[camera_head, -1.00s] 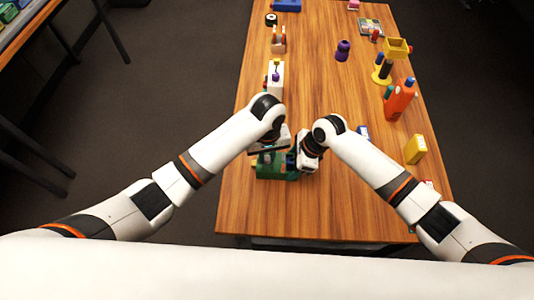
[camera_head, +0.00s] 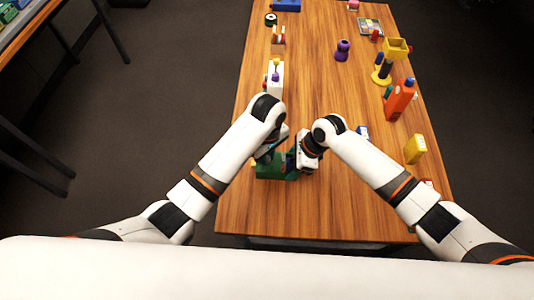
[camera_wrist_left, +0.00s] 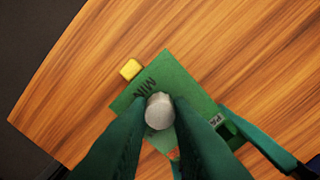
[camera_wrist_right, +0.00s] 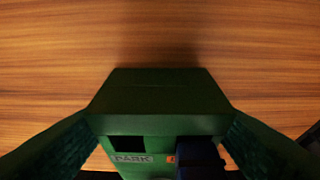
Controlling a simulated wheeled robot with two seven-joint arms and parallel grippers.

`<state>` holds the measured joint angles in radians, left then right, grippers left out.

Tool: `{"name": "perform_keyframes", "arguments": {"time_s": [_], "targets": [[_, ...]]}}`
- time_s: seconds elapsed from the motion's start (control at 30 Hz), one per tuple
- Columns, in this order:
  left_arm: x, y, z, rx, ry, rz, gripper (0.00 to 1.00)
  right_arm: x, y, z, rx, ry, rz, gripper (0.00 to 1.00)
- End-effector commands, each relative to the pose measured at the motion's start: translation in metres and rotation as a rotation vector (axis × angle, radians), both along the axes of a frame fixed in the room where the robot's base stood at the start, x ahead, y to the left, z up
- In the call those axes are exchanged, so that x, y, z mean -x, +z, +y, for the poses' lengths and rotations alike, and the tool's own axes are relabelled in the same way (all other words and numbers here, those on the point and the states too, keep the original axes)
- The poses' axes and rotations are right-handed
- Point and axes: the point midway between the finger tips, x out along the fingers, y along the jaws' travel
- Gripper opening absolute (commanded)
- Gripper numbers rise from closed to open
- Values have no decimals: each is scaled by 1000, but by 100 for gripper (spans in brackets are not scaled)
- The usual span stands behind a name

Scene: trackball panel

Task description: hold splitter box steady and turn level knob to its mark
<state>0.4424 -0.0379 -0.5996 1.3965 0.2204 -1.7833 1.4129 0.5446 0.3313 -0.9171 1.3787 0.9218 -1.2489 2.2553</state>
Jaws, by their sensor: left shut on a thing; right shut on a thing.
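The green splitter box (camera_head: 268,171) stands near the front edge of the wooden table, partly hidden by my grippers. In the left wrist view its face (camera_wrist_left: 180,78) carries a MIN label and a round grey knob (camera_wrist_left: 160,111). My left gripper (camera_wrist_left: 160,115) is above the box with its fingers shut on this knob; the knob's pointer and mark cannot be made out. My right gripper (camera_wrist_right: 160,125) is shut around the sides of the box, which also shows in the right wrist view (camera_wrist_right: 160,93) with a PARK label, a dark slot and a dark blue part.
A small yellow block (camera_wrist_left: 131,69) is beside the box. A white block with coloured knobs (camera_head: 275,76) stands beyond my left arm. A yellow box (camera_head: 415,149) and an orange bottle (camera_head: 400,100) stand at the right. The table's middle is mostly clear.

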Motion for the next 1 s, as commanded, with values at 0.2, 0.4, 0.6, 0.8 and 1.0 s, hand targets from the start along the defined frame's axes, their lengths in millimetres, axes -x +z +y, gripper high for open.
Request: {"name": "perform_keyframes", "arguments": {"time_s": [0.2, 0.4, 0.6, 0.8, 1.0], "targets": [[-1, 1, 0, 0, 3, -3, 0, 1, -1, -1, 3, -1, 3, 38], [-1, 1, 0, 0, 2, -3, 35, 1, -1, -1, 3, -1, 3, 38], [0, 0, 0, 0, 1, -1, 41, 1, -1, -1, 3, -1, 3, 38], [-1, 5, 0, 1, 0, -2, 41, 0, -1, -1, 2, 0, 2, 38], [-1, 37, -1, 4, 0, -6, 41, 0, -1, -1, 2, -1, 1, 38]]}}
